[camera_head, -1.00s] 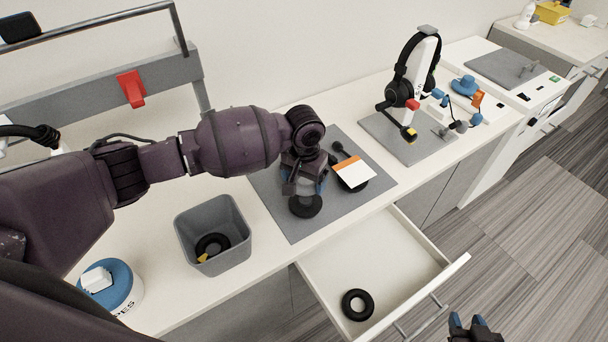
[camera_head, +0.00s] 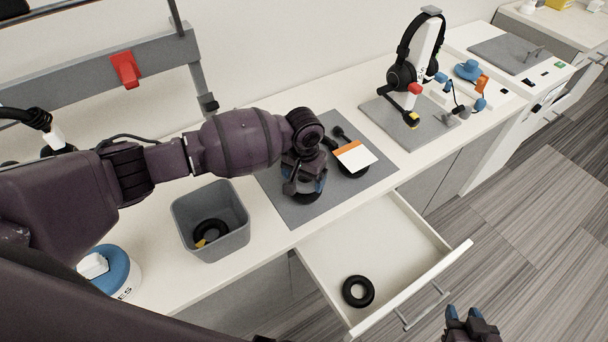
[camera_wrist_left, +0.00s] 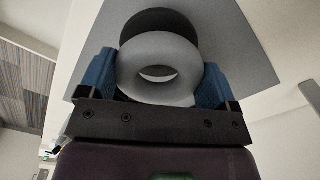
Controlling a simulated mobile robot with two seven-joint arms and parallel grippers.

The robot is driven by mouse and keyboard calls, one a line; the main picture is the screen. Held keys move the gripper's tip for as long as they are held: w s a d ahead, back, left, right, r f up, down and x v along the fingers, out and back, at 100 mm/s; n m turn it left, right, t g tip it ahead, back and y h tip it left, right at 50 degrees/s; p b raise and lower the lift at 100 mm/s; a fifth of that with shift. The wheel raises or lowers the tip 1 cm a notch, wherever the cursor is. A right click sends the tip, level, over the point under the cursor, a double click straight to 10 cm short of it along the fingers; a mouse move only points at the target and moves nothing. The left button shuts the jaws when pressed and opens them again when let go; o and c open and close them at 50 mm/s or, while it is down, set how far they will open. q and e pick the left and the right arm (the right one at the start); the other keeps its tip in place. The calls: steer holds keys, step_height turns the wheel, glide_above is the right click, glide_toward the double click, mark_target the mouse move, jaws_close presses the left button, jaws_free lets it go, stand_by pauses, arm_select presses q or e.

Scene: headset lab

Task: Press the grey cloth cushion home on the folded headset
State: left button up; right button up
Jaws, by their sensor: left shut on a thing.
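The grey cloth cushion (camera_wrist_left: 158,88) is a pale ring held between the blue fingertips of my left gripper (camera_wrist_left: 158,85) in the left wrist view. A round black ear cup (camera_wrist_left: 160,22) of the folded headset shows just beyond the ring, partly covered and offset from it. In the head view my left gripper (camera_head: 305,186) is low over this cup on the grey mat (camera_head: 290,213) and hides the cushion. I cannot tell whether cushion and cup touch. The headset's other cup (camera_head: 352,171) lies to the right, partly under a white card with an orange band. My right gripper (camera_head: 464,318) is open and empty, at the bottom right.
A grey bin (camera_head: 213,245) holding a black ring stands left of the mat. The open drawer (camera_head: 405,290) in front holds a black ring cushion (camera_head: 358,291). Another headset (camera_head: 405,72) hangs on a white stand at the back right.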

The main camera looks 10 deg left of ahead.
steer(key=shift+w+r, duration=0.3)
steer(key=shift+w, duration=0.05)
steer(key=shift+w+r, duration=0.2)
steer(key=shift+r, duration=0.1)
arm_select(q)
steer(key=shift+p, duration=0.45)
arm_select(e)
steer(key=shift+s+r, duration=0.1)
steer(key=shift+s, duration=0.1)
steer(key=shift+s+f, duration=0.2)
steer(key=shift+s, duration=0.1)
arm_select(q)
steer(key=shift+p, duration=0.45)
arm_select(e)
steer(key=shift+w+a+r, duration=0.1)
steer(key=shift+w+r, duration=0.45)
steer(key=shift+r, duration=0.35)
